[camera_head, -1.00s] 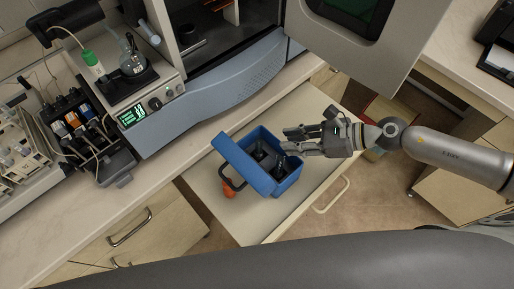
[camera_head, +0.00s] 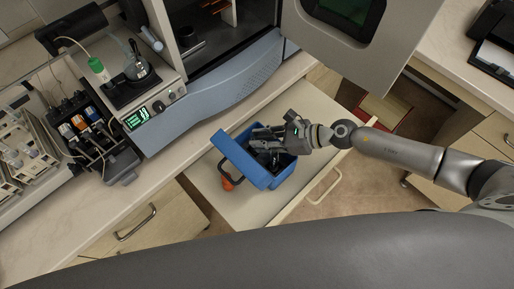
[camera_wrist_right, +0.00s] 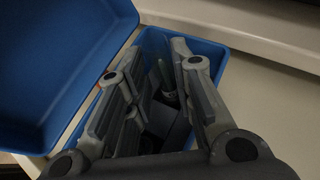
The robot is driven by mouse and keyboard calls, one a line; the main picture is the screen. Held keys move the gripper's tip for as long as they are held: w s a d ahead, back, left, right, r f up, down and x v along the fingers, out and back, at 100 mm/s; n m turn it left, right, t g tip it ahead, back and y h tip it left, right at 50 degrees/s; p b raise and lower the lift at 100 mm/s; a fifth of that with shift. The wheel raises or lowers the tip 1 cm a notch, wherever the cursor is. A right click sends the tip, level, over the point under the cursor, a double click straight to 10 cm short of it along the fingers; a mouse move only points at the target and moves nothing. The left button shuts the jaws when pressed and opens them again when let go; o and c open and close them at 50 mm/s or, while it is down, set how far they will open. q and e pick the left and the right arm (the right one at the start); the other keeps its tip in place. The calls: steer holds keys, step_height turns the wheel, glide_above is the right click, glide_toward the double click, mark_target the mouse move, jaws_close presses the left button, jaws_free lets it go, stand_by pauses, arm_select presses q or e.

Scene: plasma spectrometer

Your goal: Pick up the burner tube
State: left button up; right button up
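A blue box (camera_head: 284,173) stands in the open drawer with its lid (camera_head: 240,160) tipped back to the left. My right gripper (camera_head: 258,138) is over the box's opening. In the right wrist view its two fingers (camera_wrist_right: 156,62) are spread and reach down into the blue box (camera_wrist_right: 222,62). A slender dark part (camera_wrist_right: 166,82), possibly the burner tube, stands in the box between the fingers, with a visible gap to them. The gripper and shadow hide much of the box's inside. My left gripper is not in view.
The open drawer (camera_head: 262,207) has free room in front of and right of the box. An orange object (camera_head: 227,184) lies by the lid. The spectrometer (camera_head: 215,85) and its open door (camera_head: 350,40) stand behind. A pump (camera_head: 90,125) with tubing is on the left.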

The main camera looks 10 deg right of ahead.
steer(key=shift+s+d+f, duration=0.1)
steer(key=shift+d+f, duration=0.1)
steer(key=shift+f, duration=0.05)
jaws_close()
